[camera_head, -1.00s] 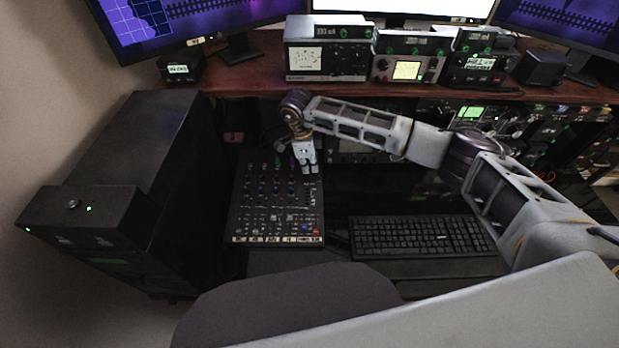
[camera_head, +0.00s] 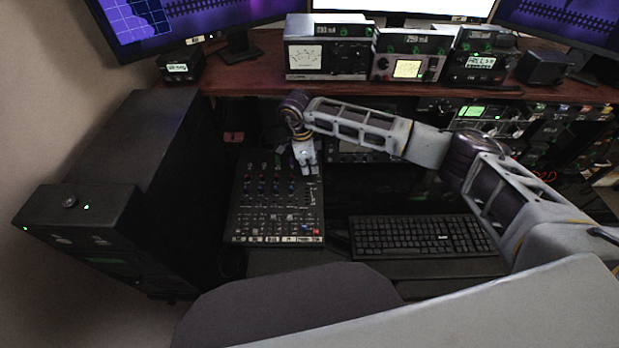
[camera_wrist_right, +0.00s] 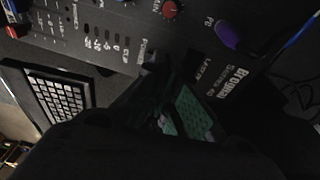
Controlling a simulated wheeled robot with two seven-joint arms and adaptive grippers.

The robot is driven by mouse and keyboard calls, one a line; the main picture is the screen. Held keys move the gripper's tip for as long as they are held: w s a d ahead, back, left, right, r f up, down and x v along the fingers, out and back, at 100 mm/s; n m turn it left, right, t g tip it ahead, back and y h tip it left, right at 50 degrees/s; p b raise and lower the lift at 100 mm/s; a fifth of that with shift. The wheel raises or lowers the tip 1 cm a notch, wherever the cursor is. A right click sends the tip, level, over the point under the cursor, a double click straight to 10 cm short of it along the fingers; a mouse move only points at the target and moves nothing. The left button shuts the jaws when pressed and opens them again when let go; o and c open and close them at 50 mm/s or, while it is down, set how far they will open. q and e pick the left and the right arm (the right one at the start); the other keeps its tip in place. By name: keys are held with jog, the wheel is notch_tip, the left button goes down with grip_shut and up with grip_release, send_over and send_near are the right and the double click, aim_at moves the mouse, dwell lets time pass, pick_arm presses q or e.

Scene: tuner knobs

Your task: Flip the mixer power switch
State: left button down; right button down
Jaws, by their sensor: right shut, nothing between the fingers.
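The black mixer (camera_head: 258,212) lies on the desk left of the keyboard, with rows of coloured knobs and faders. My right gripper (camera_head: 309,173) is over its upper right corner, pointing down, shut and empty. In the right wrist view, the mixer panel (camera_wrist_right: 115,25) fills the top, with a red knob and a printed POWER label. My dark gripper fingers with green pads (camera_wrist_right: 195,112) are close to that label. I cannot make out the power switch itself; the fingers may hide it. Whether they touch the panel is unclear. My left gripper is not in view.
A keyboard (camera_head: 425,236) lies right of the mixer and a black cabinet (camera_head: 135,150) stands to its left. A wooden shelf (camera_head: 265,80) with radio units is behind. Cables, one with a purple plug (camera_wrist_right: 226,33), run near the gripper.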

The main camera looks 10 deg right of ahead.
aim_at(310, 175)
jog(key=shift+f+b, duration=0.55)
jog(key=shift+f, duration=0.2)
dwell(0.8)
jog(key=shift+r, duration=0.2)
jog(key=shift+r+p, duration=1.65)
jog(key=shift+r, duration=1.7)
